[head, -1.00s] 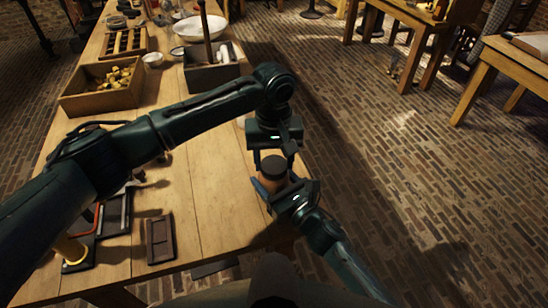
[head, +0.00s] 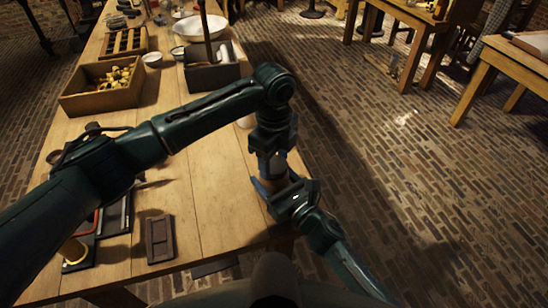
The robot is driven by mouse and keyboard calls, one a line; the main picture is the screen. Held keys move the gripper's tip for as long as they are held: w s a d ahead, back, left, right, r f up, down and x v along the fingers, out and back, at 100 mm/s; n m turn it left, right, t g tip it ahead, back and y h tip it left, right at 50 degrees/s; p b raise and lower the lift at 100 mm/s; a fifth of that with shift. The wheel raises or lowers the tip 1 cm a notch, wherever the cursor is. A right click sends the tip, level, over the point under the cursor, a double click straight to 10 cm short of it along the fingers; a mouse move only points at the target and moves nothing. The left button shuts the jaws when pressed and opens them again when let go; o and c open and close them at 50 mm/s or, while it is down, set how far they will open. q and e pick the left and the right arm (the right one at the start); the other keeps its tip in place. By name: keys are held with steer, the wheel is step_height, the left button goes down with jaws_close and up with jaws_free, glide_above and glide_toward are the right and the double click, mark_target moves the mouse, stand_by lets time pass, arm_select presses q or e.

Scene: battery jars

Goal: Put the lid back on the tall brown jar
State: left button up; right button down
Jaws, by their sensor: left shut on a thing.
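The tall brown jar (head: 274,185) is at the right edge of the long table, mostly covered by my grippers. My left gripper (head: 271,168) points down over the jar's top and is shut on the dark lid, which is largely hidden between its fingers. I cannot tell whether the lid touches the rim. My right gripper (head: 272,188) reaches in from the lower right at the jar's side, with a blue finger along the jar's left. Whether it is shut on the jar is not clear.
A wooden box of yellowish pieces (head: 104,86), a dark open box (head: 212,72) and a white bowl (head: 199,27) stand farther back on the table (head: 205,180). A dark tray (head: 160,239) lies near the front. The middle of the table is clear.

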arm_select(q)
steer(key=m, duration=0.4)
steer(key=o, duration=1.2)
steer(key=shift+c, duration=0.2)
step_height(320, 180, up, 12)
arm_select(e)
steer(key=shift+c, duration=1.3)
jaws_free()
